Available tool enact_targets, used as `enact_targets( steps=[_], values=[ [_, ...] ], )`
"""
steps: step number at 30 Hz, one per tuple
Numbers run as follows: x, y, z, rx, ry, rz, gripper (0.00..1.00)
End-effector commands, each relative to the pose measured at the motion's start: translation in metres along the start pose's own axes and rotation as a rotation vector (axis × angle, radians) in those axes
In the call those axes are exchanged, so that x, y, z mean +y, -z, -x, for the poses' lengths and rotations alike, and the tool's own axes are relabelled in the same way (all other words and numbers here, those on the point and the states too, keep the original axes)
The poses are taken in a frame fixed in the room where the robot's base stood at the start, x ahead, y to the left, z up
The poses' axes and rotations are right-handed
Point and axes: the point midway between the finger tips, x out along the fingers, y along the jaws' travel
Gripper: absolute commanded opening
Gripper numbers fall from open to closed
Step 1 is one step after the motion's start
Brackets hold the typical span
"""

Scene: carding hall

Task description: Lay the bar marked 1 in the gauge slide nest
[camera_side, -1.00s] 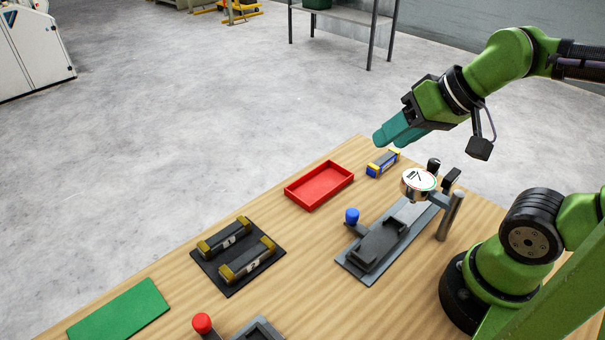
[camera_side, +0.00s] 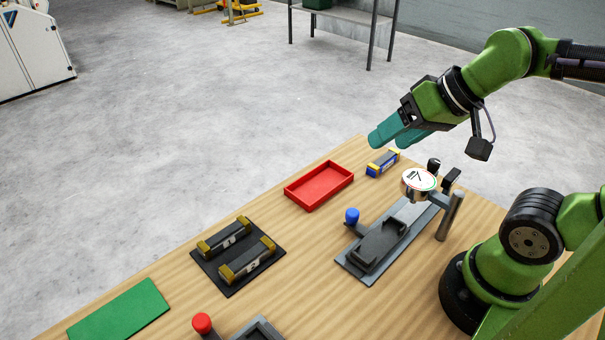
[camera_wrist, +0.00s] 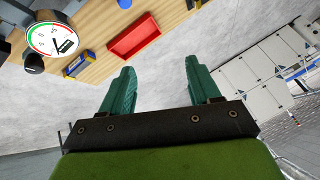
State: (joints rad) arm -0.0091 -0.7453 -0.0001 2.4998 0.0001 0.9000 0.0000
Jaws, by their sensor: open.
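My gripper (camera_side: 391,141) is open and empty, held in the air above the far end of the bench. Its two teal fingers stand apart in the wrist view (camera_wrist: 159,75). Two dark bars with yellowish ends lie side by side on a black mat (camera_side: 232,288): a rear bar (camera_side: 218,241) and a front bar (camera_side: 240,268). Each has a white label, too small to read surely. The gauge slide nest (camera_side: 386,240) is dark, empty, and sits on a grey base plate below the dial gauge (camera_side: 418,179). The dial also shows in the wrist view (camera_wrist: 52,40).
A red tray (camera_side: 319,186) is empty. A blue knob (camera_side: 352,215) stands beside the nest and a red knob (camera_side: 202,323) at the front edge. A green mat (camera_side: 119,312) lies at left.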

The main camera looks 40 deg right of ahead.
Motion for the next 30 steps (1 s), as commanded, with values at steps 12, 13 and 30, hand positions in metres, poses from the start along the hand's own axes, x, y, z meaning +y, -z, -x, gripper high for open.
enact_targets(
  steps=[12,13,30],
  values=[
    [-0.072,0.034,-0.071,-0.302,-0.026,0.335,0.62],
    [-0.081,0.037,-0.079,-0.326,-0.025,0.386,0.62],
    [-0.221,0.049,-0.230,-0.698,0.139,1.570,0.62]
  ],
)
